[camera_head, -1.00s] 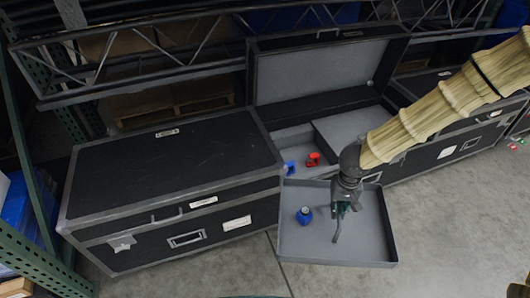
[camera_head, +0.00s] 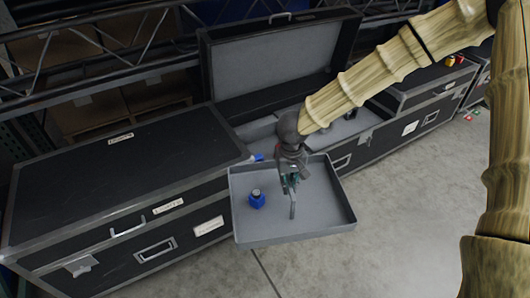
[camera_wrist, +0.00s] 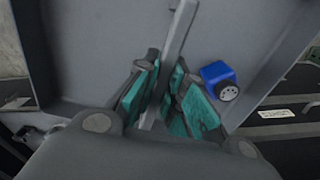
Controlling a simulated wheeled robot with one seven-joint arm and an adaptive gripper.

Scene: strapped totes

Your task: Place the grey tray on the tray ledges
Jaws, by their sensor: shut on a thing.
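The grey tray (camera_head: 322,214) is a shallow square tray held in the air in front of the open black case in the head view. A grey bar handle (camera_head: 293,205) crosses its middle. My gripper (camera_head: 290,183) is shut on this handle; the wrist view shows its green pads (camera_wrist: 164,100) on both sides of the bar. The open case (camera_head: 262,130) has a grey interior, partly hidden by my arm. I cannot make out the tray ledges.
A closed black case (camera_head: 120,180) stands to the left. The raised lid (camera_head: 275,68) stands behind the tray. Another black case (camera_head: 420,92) is at the right, with red and yellow things (camera_head: 453,61) on it. Bare floor (camera_head: 400,220) is clear in front.

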